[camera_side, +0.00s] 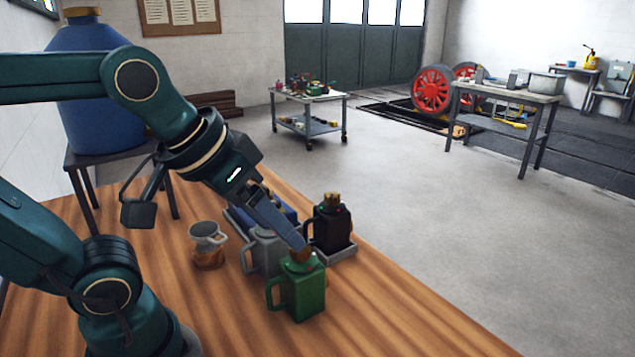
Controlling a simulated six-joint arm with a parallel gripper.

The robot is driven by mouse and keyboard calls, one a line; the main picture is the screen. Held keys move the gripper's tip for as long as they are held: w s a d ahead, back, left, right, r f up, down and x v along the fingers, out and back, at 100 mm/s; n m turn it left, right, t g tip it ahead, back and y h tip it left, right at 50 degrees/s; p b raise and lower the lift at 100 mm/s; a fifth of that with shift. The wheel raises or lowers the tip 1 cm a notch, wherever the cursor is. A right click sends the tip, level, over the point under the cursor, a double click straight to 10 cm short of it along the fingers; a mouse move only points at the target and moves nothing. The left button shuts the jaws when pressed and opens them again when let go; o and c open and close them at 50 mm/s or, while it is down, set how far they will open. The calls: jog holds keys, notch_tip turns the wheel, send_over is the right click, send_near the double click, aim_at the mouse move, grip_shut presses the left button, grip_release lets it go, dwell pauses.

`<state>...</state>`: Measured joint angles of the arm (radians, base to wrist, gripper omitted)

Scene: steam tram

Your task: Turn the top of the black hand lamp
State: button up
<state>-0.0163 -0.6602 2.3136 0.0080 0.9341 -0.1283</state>
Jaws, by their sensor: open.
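The black hand lamp (330,229) stands upright at the right of the group on the wooden table, with a brass top (332,199). My gripper (299,246) points down to the right and is open. Its tip overlaps the brass cap of the green hand lamp (305,287), in front and left of the black one. I cannot tell whether the finger touches that cap or sits around it. The far finger is hidden. The black lamp's top is clear of my gripper in this view.
A grey hand lamp (264,252) stands left of the green one. A blue object (285,213) is partly hidden behind my gripper. A grey tray (343,254) lies under the black lamp. A copper-coloured cup with a grey funnel (208,245) stands left. The table's front right is bare.

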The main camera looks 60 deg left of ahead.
jog(key=w+a+r, duration=0.2)
jog(key=w+r, duration=0.1)
jog(key=w, duration=0.2)
jog(key=n+g+y, duration=0.2)
jog(key=n, duration=0.1)
send_over(332, 195)
jog(key=s+d, duration=0.1)
jog(key=s, duration=0.1)
notch_tip(332, 195, down, 5)
jog(key=shift+s+d, duration=0.1)
jog(key=shift+f, duration=0.4)
jog(key=shift+x, duration=2.35)
grip_shut()
